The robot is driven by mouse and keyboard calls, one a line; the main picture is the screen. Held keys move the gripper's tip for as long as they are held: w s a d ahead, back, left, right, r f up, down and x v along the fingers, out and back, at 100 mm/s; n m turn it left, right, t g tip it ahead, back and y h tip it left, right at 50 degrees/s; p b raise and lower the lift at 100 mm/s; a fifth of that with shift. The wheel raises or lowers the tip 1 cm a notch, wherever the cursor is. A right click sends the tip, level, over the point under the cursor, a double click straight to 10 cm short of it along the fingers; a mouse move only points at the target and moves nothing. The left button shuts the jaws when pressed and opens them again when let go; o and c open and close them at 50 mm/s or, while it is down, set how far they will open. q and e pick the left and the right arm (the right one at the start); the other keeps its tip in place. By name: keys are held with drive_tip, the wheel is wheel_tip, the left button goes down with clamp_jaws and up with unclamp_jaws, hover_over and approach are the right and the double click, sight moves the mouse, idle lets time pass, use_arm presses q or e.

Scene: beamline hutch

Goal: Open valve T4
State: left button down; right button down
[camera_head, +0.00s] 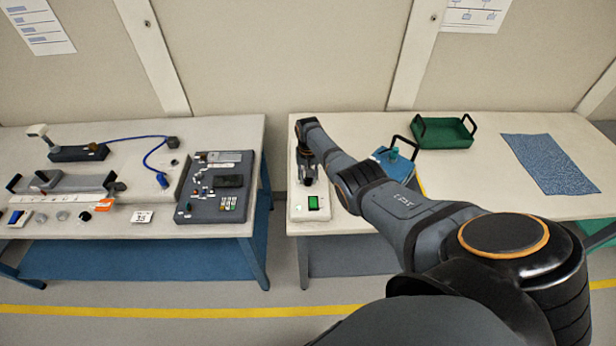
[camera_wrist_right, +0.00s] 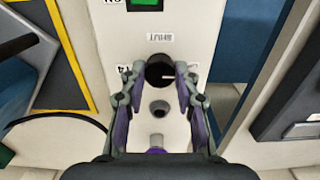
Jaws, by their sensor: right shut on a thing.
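The valve panel is a white box (camera_head: 298,208) at the left end of the right table, with a lit green display (camera_head: 313,202). In the right wrist view the panel face (camera_wrist_right: 192,20) is seen close up. My left gripper is not in view.
A smaller grey round part (camera_wrist_right: 158,108) lies below the knob. A blue carrier (camera_head: 394,162), a green tray (camera_head: 442,133) and a blue mat (camera_head: 553,162) are on the right table. The left table holds a dark instrument box (camera_head: 215,188). A gap separates the tables.

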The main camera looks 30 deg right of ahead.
sight(308, 179)
drive_tip(key=shift+r, duration=0.1)
drive_tip(key=c, duration=1)
unclamp_jaws()
wheel_tip(308, 179, up, 12)
drive_tip(key=shift+f, duration=0.1)
